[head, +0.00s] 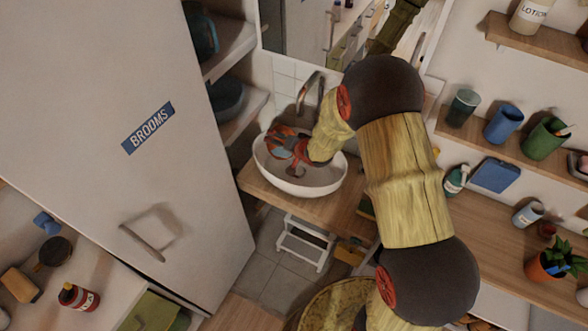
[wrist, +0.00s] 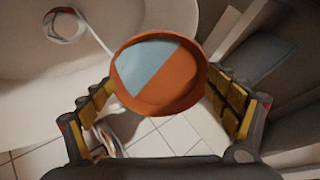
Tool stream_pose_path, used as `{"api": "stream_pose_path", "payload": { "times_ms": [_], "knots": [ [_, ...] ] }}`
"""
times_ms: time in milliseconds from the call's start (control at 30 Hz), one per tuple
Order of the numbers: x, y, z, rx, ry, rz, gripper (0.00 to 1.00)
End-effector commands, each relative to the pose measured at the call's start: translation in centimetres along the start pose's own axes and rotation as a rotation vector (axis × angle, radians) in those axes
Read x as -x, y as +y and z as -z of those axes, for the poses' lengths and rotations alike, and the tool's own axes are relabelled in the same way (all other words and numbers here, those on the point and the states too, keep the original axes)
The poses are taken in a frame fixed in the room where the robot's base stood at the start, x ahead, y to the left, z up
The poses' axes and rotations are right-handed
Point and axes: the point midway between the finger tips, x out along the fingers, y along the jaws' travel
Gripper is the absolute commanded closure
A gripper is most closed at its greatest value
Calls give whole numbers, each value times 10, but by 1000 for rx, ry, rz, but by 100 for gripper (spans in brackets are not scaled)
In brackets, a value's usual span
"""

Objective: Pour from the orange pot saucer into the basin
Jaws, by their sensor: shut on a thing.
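The orange pot saucer (wrist: 183,92) is between my two yellow-padded fingers in the wrist view. My gripper (wrist: 160,93) is shut on its sides. A pale blue-grey wedge covers part of the saucer's inside, and a thin pale streak runs from its upper left rim toward the drain; I cannot tell for sure whether these are liquid. The white basin (wrist: 40,98) fills the upper left there, with its round drain. In the head view my gripper is over the left part of the basin (head: 318,187), and the saucer is hard to make out there.
A metal tap (head: 310,88) rises behind the basin. A tall door marked BROOMS (head: 110,150) stands to the left. Shelves with cups (head: 503,125) are to the right. A white step stool (head: 303,243) is on the floor below the basin.

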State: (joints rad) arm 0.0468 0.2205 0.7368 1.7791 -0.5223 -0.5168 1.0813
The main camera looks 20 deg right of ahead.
Motion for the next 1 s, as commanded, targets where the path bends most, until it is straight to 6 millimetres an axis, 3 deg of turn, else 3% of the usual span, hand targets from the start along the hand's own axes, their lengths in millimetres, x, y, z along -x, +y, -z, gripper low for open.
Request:
{"api": "stream_pose_path", "payload": {
  "times_ms": [1000],
  "knots": [
    [7, 2, 0, -12, 70, 90, 51]
  ]
}}
